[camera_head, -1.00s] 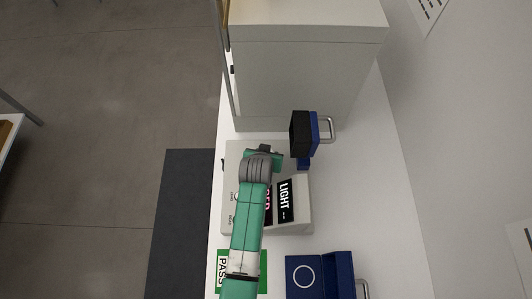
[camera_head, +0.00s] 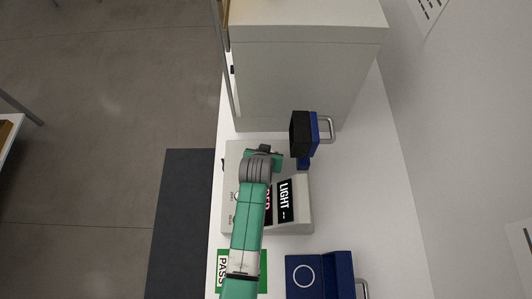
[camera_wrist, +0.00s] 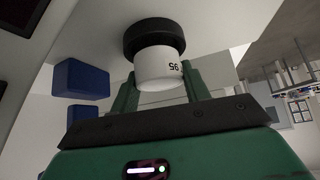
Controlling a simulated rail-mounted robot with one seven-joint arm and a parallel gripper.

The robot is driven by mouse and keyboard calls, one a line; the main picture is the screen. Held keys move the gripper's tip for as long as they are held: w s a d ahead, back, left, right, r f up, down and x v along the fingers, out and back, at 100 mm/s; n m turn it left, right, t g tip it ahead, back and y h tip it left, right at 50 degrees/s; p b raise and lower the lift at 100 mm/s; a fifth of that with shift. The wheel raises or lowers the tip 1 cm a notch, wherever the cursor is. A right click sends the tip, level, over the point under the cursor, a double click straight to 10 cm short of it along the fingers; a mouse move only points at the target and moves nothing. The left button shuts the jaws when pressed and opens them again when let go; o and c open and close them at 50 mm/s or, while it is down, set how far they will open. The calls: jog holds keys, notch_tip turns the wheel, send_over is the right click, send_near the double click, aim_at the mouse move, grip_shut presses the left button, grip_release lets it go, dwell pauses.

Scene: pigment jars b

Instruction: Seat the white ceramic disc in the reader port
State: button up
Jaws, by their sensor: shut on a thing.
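The white ceramic disc (camera_wrist: 160,68), a short white cylinder marked "95", sits between the two green fingers of my gripper (camera_wrist: 160,84) in the wrist view. My gripper is shut on it. The disc's far end meets a round black collar (camera_wrist: 153,33) on a pale face, probably the reader port. I cannot tell whether the disc is inside the collar or only against it. In the head view, the reader (camera_head: 297,222) is a beige unit with a "LIGHT" display, partly under my arm. My gripper (camera_head: 264,153) is at its far end, and the disc is hidden there.
A blue case with a white ring (camera_head: 304,260) and a green "PASS" card (camera_head: 222,284) are near the front. A large grey cabinet (camera_head: 300,80) stands behind. The counter's right side is clear.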

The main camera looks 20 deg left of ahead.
jog(key=shift+f+b, duration=0.35)
jog(key=shift+f, duration=0.1)
jog(key=shift+r, duration=0.1)
jog(key=shift+r+p, duration=0.4)
jog(key=shift+p, duration=0.05)
jog(key=shift+f, duration=0.15)
dwell(1.5)
jog(key=shift+f, duration=0.35)
jog(key=shift+r, duration=0.25)
jog(key=shift+r+p, duration=0.3)
jog(key=shift+p, duration=0.05)
dwell(0.3)
